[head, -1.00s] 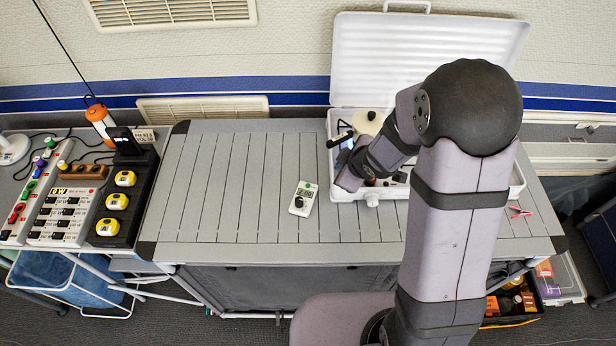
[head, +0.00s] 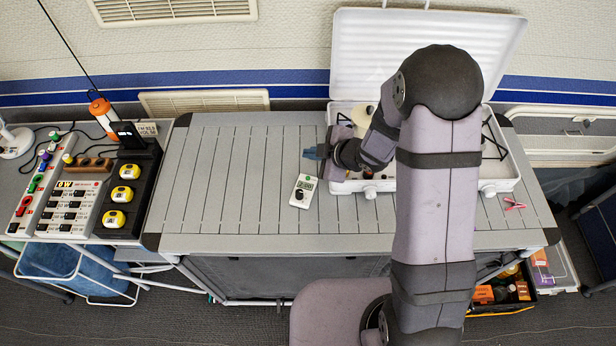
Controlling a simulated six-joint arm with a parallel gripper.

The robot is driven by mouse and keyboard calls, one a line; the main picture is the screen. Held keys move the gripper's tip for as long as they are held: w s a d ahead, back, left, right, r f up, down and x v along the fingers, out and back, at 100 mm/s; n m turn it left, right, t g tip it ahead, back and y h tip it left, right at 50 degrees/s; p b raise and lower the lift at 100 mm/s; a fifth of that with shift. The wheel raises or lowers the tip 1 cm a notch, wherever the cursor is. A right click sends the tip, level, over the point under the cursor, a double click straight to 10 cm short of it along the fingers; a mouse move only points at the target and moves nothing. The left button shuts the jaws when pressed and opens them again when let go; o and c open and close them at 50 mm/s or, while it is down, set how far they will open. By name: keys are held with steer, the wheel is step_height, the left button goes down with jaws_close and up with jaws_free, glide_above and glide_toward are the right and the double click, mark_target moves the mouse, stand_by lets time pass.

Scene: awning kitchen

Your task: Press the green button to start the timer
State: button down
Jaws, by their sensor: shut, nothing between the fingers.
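A small white timer (head: 304,191) with a display and a black knob lies on the slatted grey table (head: 230,190). My gripper (head: 310,153) is shut and empty, pointing left, just above and behind the timer in the picture. It looks apart from the timer; its height over the table is hard to tell. A green piece (head: 35,184) shows on the white strip with coloured controls at the far left; I cannot tell whether it is a button.
An open white case (head: 500,180) stands behind my arm, its lid up against the wall. A white switch panel (head: 75,208) and a black tray (head: 140,200) with yellow round items (head: 117,218) are at the left. A red clip (head: 513,204) lies at the right. The table's left half is clear.

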steer(key=b, duration=0.8)
glide_above(311, 182)
steer(key=shift+w+f, duration=0.15)
steer(key=shift+f, duration=4.2)
steer(key=shift+f, duration=0.15)
steer(key=shift+f, duration=0.3)
steer(key=shift+f+b, duration=0.3)
steer(key=shift+b, duration=0.2)
steer(key=shift+r+p, duration=0.7)
steer(key=shift+r, duration=0.05)
steer(key=shift+r, duration=0.15)
step_height(311, 182, up, 5)
steer(key=p, duration=0.4)
steer(key=shift+p, duration=0.35)
